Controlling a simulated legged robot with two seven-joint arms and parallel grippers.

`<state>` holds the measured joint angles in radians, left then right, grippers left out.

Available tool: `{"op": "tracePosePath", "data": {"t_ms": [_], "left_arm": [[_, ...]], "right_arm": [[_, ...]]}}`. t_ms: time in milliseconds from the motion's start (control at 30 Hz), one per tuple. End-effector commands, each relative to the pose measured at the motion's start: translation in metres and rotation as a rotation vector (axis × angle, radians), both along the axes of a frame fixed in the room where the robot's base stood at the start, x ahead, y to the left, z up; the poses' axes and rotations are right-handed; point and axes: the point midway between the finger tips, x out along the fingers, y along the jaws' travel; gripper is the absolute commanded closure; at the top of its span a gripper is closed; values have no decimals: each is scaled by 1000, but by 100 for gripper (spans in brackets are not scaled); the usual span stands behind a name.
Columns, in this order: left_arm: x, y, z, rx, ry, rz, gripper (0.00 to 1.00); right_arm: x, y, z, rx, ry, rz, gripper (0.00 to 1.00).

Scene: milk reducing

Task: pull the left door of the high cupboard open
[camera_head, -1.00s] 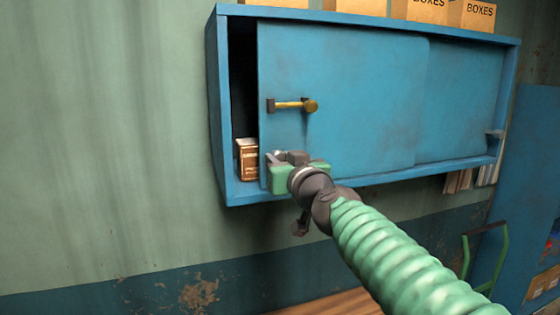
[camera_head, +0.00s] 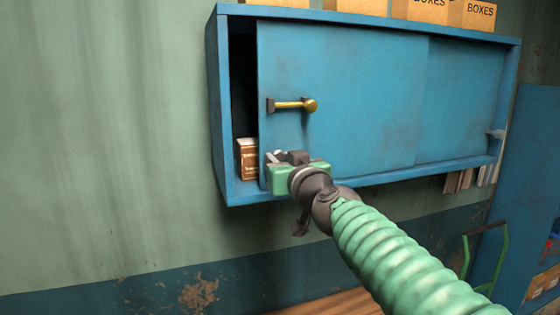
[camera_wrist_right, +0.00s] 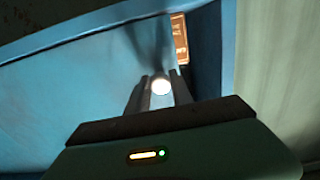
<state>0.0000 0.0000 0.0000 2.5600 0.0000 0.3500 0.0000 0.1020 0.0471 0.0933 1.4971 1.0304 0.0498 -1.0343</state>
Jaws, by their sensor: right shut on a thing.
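The high cupboard (camera_head: 214,110) is a blue wall cabinet. Its left door (camera_head: 370,90) stands in front of the right door (camera_head: 465,95). A dark gap runs along the left side of the left door. A brass handle (camera_head: 292,105) sits on the upper left of that door. My right gripper (camera_head: 284,157) is at the door's lower left corner, below the brass handle. The right wrist view shows its fingers (camera_wrist_right: 158,92) closed around a small pale round knob (camera_wrist_right: 161,85) on the door. My left gripper is in neither view.
A small brown box (camera_head: 246,158) stands inside the gap, and it also shows in the right wrist view (camera_wrist_right: 180,40). Several cardboard boxes (camera_head: 428,10) stand on top of the cupboard. A blue panel (camera_head: 520,170) and a green handle (camera_head: 487,250) are at the right. The wall at the left is clear.

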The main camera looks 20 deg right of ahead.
Motion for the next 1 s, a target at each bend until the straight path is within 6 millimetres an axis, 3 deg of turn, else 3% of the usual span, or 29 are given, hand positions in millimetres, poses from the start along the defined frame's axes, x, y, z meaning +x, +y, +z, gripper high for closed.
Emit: {"op": "tracePosePath", "data": {"t_ms": [367,567,767,1000], "left_arm": [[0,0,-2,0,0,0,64],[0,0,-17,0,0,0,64],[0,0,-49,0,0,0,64],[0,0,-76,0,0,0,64]], "right_arm": [[0,0,-3,0,4,2,100],[1,-19,-7,-1,3,-1,100],[3,-68,-11,-2,1,-8,100],[5,-152,-7,0,2,-10,100]]}}
